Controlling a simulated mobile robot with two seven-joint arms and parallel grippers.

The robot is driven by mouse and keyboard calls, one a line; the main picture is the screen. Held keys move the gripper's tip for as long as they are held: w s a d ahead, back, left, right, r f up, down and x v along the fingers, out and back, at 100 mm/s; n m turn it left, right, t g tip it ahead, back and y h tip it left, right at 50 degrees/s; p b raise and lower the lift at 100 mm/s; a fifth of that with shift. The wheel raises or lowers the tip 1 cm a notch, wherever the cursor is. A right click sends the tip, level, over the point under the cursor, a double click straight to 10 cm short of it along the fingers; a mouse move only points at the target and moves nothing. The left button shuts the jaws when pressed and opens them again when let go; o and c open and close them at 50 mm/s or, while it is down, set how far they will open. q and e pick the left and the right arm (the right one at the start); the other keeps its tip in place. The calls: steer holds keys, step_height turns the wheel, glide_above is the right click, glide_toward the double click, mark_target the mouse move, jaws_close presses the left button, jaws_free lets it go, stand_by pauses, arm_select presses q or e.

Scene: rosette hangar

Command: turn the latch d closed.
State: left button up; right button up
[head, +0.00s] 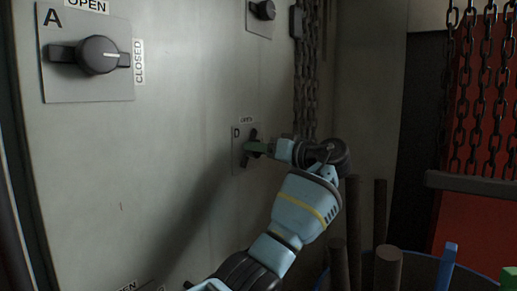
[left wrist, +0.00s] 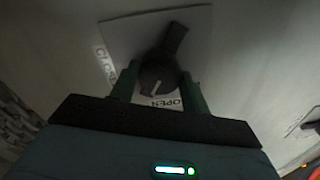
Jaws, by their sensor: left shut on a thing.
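Latch d (head: 253,133) is a dark knob with a bar handle on a grey plate marked D, with an OPEN label above. Its bar looks nearly upright in the head view, partly hidden by my gripper. My left gripper (head: 256,148) is at the latch, its green fingers on either side of the handle and shut on it. In the left wrist view the knob (left wrist: 158,74) sits between the fingers. Its white mark points roughly towards the OPEN label (left wrist: 166,103); the CLOSED label (left wrist: 105,62) is off to the left. My right gripper is not in view.
Latch A (head: 98,55) is on the same pale panel at the upper left, its bar level. Another latch (head: 262,10) is at the top. Chains (head: 306,75) hang beside the panel. A blue-rimmed bin (head: 425,258) with dark rods stands at the lower right.

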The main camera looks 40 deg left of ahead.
arm_select(q)
steer(key=m, duration=1.1)
steer(key=shift+f, duration=0.1)
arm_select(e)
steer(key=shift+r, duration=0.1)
arm_select(q)
steer(key=shift+m, duration=0.4)
steer(key=o, duration=1)
steer(key=shift+w+d, duration=0.1)
steer(key=d, duration=0.5)
steer(key=d+b, duration=0.1)
steer(key=d, duration=0.1)
steer(key=shift+w+d, duration=0.3)
steer(key=shift+w, duration=0.1)
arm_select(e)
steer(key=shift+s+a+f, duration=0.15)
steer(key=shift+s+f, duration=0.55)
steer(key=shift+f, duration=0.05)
